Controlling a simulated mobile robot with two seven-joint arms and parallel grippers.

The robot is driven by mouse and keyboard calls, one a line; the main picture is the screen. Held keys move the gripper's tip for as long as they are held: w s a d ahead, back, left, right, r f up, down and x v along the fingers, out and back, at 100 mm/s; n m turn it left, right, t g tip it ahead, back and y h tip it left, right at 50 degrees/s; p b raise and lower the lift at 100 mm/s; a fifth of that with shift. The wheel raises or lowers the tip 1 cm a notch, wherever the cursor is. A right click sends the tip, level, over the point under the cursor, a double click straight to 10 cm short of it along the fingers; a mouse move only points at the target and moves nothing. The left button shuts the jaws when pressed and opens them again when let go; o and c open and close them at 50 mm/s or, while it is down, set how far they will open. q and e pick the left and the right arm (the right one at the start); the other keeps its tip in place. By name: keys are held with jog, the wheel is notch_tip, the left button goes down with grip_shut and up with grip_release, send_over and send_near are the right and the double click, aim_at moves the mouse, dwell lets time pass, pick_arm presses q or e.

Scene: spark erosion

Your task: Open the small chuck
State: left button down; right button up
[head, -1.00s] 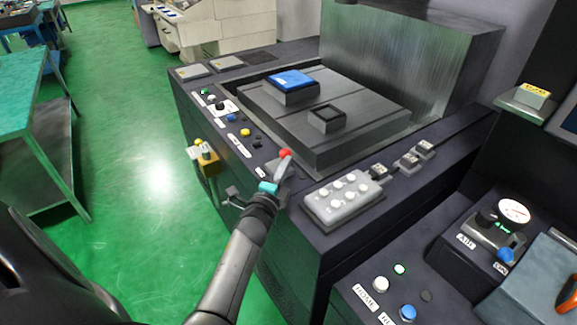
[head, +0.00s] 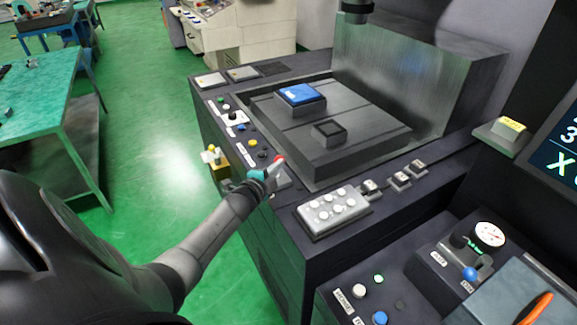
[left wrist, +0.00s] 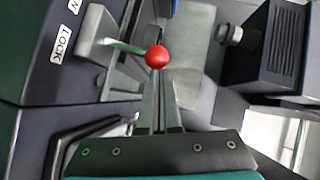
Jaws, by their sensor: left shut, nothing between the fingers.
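A lever with a red ball knob (head: 278,157) stands on the front edge of the machine. In the left wrist view the red knob (left wrist: 157,57) sits on a thin green rod from a grey base, beside a label reading LOCK (left wrist: 64,40). My left gripper (head: 276,164) is shut and empty. Its fingers (left wrist: 158,100) point at the knob and end close to it; I cannot tell whether they touch. A small dark square block (head: 329,131), which looks like the small chuck, is on the machine table. My right gripper is not in view.
A larger block with a blue top (head: 301,95) is behind the small one. A grey button box (head: 333,212) lies right of the lever. Buttons (head: 241,127) line the front edge. A yellow box (head: 218,163) hangs on the machine's side.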

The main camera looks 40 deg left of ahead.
pick_arm(q)
jog(key=shift+w+a+r+p, duration=0.2)
jog(key=shift+a+r+p, duration=0.1)
jog(key=shift+a+r, duration=0.2)
jog(key=shift+w+a+f+n+g+h, duration=0.1)
jog(key=shift+a+n+g+h, duration=0.2)
jog(key=shift+n+h, duration=0.1)
jog(key=shift+w+a+f, duration=0.1)
jog(key=shift+w+a, duration=0.05)
jog(key=shift+a, duration=0.2)
jog(key=shift+w+a+b, duration=0.25)
jog(key=shift+a+b, duration=0.1)
jog(key=shift+a, duration=0.25)
jog(key=shift+w+a+b, duration=0.25)
jog(key=shift+a+b, duration=0.05)
jog(key=shift+a, duration=0.3)
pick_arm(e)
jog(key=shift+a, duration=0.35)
pick_arm(q)
jog(key=shift+a+r, duration=0.15)
jog(key=shift+r, duration=0.05)
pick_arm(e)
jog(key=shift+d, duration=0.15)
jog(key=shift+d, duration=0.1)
